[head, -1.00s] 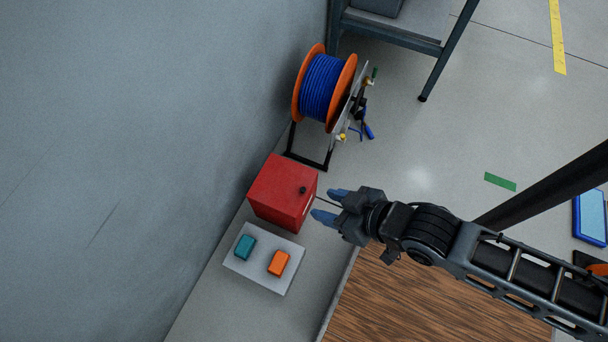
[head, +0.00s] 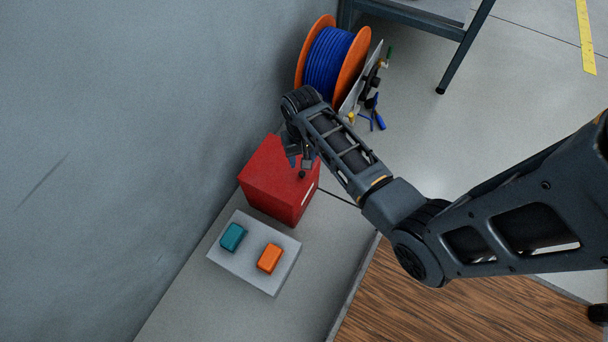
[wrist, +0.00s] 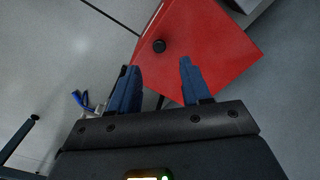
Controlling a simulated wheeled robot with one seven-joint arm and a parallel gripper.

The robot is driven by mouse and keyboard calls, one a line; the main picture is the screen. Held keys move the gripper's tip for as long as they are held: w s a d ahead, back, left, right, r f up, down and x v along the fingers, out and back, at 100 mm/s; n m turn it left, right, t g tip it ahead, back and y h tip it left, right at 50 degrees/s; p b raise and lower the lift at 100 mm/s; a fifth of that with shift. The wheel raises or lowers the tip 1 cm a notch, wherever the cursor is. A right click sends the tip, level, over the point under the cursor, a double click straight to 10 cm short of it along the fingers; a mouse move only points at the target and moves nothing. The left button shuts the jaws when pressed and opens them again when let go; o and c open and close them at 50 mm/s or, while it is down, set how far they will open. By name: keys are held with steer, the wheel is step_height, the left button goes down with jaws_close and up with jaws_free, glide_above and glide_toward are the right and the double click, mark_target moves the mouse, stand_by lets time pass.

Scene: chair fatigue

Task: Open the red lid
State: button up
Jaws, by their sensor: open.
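The red box with its red lid (head: 269,170) stands on the floor by the wall, and the lid is shut. A small black knob (head: 302,174) sits on the lid near its right edge. In the wrist view the red lid (wrist: 208,45) fills the upper right, with the black knob (wrist: 159,46) near its left edge. My gripper (head: 299,163) is over the lid, beside the knob. Its blue fingers (wrist: 158,82) are apart and empty, and the knob shows beyond the gap between them. My wrist hides part of the box's back edge.
A grey platform with a teal block (head: 233,237) and an orange block (head: 269,258) lies in front of the box. A blue cable reel (head: 328,62) with orange flanges stands behind it. A grey wall (head: 120,130) is close on the left.

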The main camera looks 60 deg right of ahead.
mark_target(302, 173)
steer(key=shift+d+f+b, duration=0.1)
steer(key=shift+f+b, duration=1.7)
steer(key=shift+f, duration=2.15)
jaws_close()
